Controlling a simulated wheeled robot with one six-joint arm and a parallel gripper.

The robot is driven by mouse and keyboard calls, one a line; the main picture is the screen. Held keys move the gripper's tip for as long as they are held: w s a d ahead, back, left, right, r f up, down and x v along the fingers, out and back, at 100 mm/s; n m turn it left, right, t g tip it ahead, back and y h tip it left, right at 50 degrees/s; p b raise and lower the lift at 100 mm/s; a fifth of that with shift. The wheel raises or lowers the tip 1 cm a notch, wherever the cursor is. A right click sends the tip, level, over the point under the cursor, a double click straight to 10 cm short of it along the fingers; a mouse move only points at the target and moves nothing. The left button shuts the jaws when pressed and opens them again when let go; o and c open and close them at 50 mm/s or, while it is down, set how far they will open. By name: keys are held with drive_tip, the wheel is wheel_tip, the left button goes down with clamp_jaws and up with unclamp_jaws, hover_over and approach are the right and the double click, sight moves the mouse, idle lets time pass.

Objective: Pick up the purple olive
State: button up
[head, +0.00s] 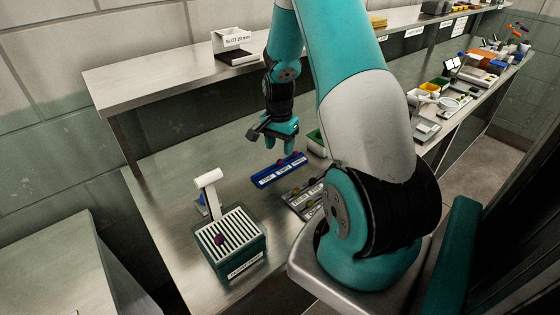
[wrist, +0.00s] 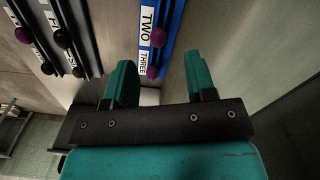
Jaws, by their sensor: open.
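A dark purple olive (head: 219,240) lies on the slatted top of the green roller sizer (head: 248,264) at the lower left of the head view. My gripper (head: 283,148) is open and empty, well behind the sizer and above the blue tray's far side. In the wrist view its two teal fingers (wrist: 162,82) stand apart. The sizer is not in the wrist view.
A grey labelled tray (head: 296,208) with several olives sits beside the blue tray (head: 266,182). A white lamp-like stand (head: 209,180) rises behind the sizer. A green bin (head: 314,137) stands near my gripper. A raised shelf (head: 150,85) runs along the wall.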

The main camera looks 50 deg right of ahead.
sight(280, 160)
drive_tip(key=shift+s+a+f+p, duration=0.15)
drive_tip(key=shift+f+p, duration=0.75)
drive_tip(key=shift+f, duration=1.65)
drive_tip(key=c, duration=0.7)
